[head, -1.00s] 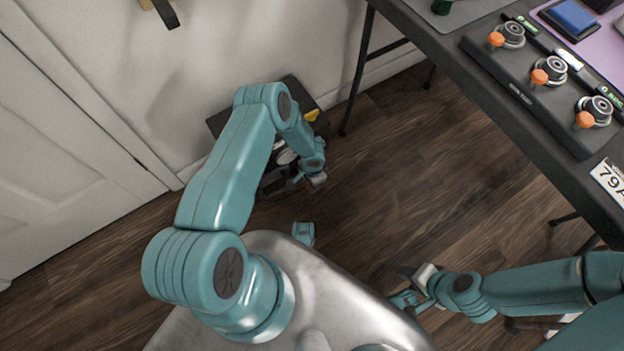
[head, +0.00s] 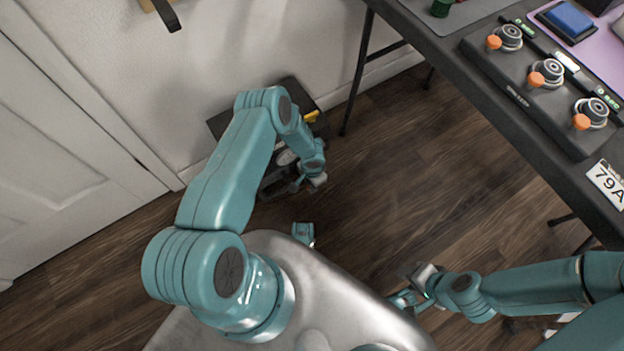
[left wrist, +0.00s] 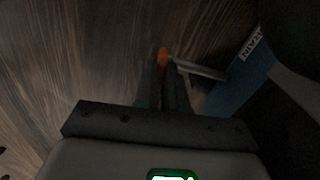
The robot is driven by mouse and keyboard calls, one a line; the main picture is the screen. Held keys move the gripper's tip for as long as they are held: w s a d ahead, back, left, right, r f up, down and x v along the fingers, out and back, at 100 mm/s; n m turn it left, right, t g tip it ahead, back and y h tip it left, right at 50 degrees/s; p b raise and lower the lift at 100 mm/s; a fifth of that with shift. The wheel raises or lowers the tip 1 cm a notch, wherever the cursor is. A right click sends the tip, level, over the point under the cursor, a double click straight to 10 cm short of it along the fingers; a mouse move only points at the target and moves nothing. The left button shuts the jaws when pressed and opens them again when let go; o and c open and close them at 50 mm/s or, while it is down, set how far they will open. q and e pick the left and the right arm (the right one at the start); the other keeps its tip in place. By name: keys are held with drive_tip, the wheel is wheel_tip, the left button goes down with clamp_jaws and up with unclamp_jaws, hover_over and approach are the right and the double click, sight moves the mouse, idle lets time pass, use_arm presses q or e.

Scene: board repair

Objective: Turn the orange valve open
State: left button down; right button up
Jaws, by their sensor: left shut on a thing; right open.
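In the left wrist view, a small orange piece (left wrist: 162,57) shows at the tips of my left gripper (left wrist: 163,72). The two dark fingers are shut on it and hide most of it. A grey bar (left wrist: 200,70) runs from beside it to the right. In the head view, my left gripper is low by the wall, mostly hidden by my arm. My right gripper (head: 405,290) is open, below and away from the table.
A blue surface (left wrist: 238,88) with a white label is right of the left fingers. A dark box (head: 300,94) with a yellow part (head: 311,116) stands by the wall. The table (head: 430,42) fills the upper right. Wooden floor (head: 400,170) between is clear.

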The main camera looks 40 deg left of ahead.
use_arm(q)
drive_tip(key=n+p, duration=0.2)
drive_tip(key=n, duration=0.1)
drive_tip(key=shift+r, duration=0.2)
drive_tip(key=n+p, duration=0.4)
drive_tip(key=n, duration=0.2)
drive_tip(key=n+p, duration=0.3)
drive_tip(key=n, duration=0.1)
drive_tip(key=shift+f+n+p, duration=0.15)
drive_tip(key=shift+n+p, duration=0.45)
drive_tip(key=shift+n, duration=1.4)
drive_tip(key=c, duration=1.2)
unclamp_jaws()
wheel_tip(320, 180, up, 16)
drive_tip(key=p, duration=1.2)
drive_tip(key=shift+p, duration=0.3)
